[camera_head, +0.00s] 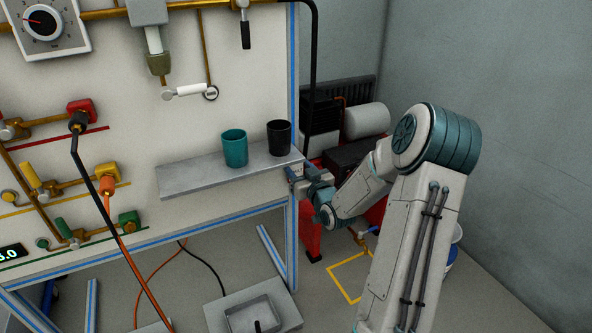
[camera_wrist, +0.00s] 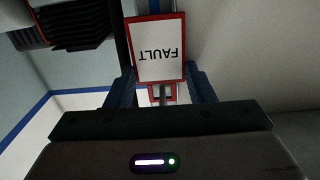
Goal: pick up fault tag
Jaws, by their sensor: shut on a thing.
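The fault tag (camera_wrist: 159,48) is a white card with a red border and the word FAULT, upside down in the wrist view. It sits between the two blue fingers of my gripper (camera_wrist: 163,84), which is shut on it. A smaller red-edged white patch shows just below the tag between the fingers; I cannot tell whether it is a separate thing. In the head view my gripper (camera_head: 295,178) is at the right end of the grey shelf, beside the panel's blue-striped post. The tag cannot be made out there.
The shelf (camera_head: 190,181) holds a teal cup (camera_head: 234,149) and a black cup (camera_head: 279,139) close to my gripper. A red machine with a grey tank (camera_head: 367,120) stands behind my arm. Valves and pipes cover the panel at left. A grey tray (camera_head: 222,318) lies on the floor.

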